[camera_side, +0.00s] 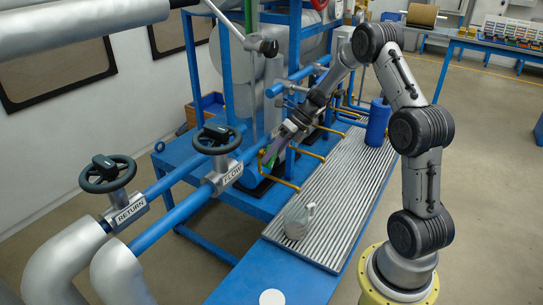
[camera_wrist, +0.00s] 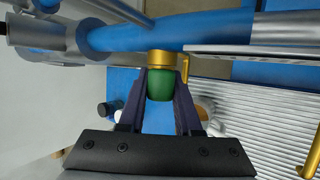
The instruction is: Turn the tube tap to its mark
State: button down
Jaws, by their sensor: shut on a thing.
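The tube tap shows in the wrist view as a green knob (camera_wrist: 160,88) below a brass collar (camera_wrist: 161,58), attached to a blue pipe (camera_wrist: 130,36). My gripper (camera_wrist: 161,80) has one dark finger on each side of the green knob and is shut on it. In the side view my gripper (camera_side: 269,155) is at the blue pipework, just right of the FLOW valve. The tap is mostly hidden there by my gripper. I cannot make out its mark in either view.
Handwheels labelled RETURN (camera_side: 107,172) and FLOW (camera_side: 217,138) stand on pipes at left. Thin brass tubes (camera_side: 311,155) project near my gripper. A grey jug (camera_side: 298,219) and blue bottle (camera_side: 377,123) stand on the ribbed board (camera_side: 335,225). A white disc (camera_side: 272,297) lies in front.

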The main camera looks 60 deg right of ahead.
jog(key=shift+r, duration=0.1)
dwell(0.3)
jog(key=h, duration=0.3)
jog(key=shift+a+n, duration=0.15)
jog(key=shift+n, duration=0.25)
jog(key=shift+n+h, duration=0.3)
jog(key=shift+h, duration=1.4)
jog(key=c, duration=0.6)
grip_release()
jog(key=v, duration=1.3)
jog(key=shift+r, duration=0.45)
jog(key=shift+a, duration=0.15)
